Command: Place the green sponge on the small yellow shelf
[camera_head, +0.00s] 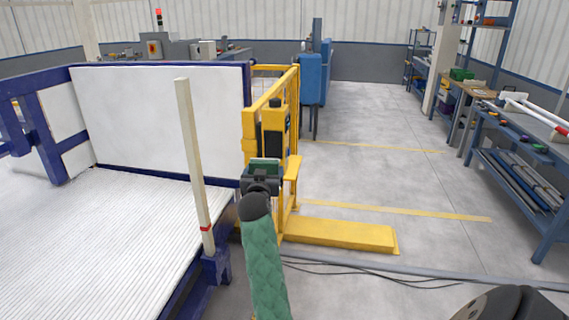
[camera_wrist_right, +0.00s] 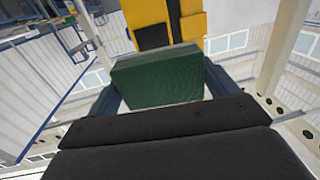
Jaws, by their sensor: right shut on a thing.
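The green sponge (camera_head: 265,165) is held between the fingers of my right gripper (camera_head: 263,172), at the end of the green-sleeved arm in the middle of the head view. In the right wrist view the sponge (camera_wrist_right: 158,78) is a dark green block with a dark finger at each side. The small yellow shelf (camera_head: 293,168) sticks out from the yellow post, just right of the gripper in the head view. The gripper appears in front of the post; I cannot tell whether the sponge touches the shelf. My left gripper is out of view.
A yellow guard rail (camera_head: 276,92) and a yellow floor block (camera_head: 340,234) stand close by. A pale upright post (camera_head: 194,165) rises left of my arm beside the blue-framed white bed (camera_head: 90,240). Cables cross the floor. Open floor lies to the right, before a workbench (camera_head: 530,150).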

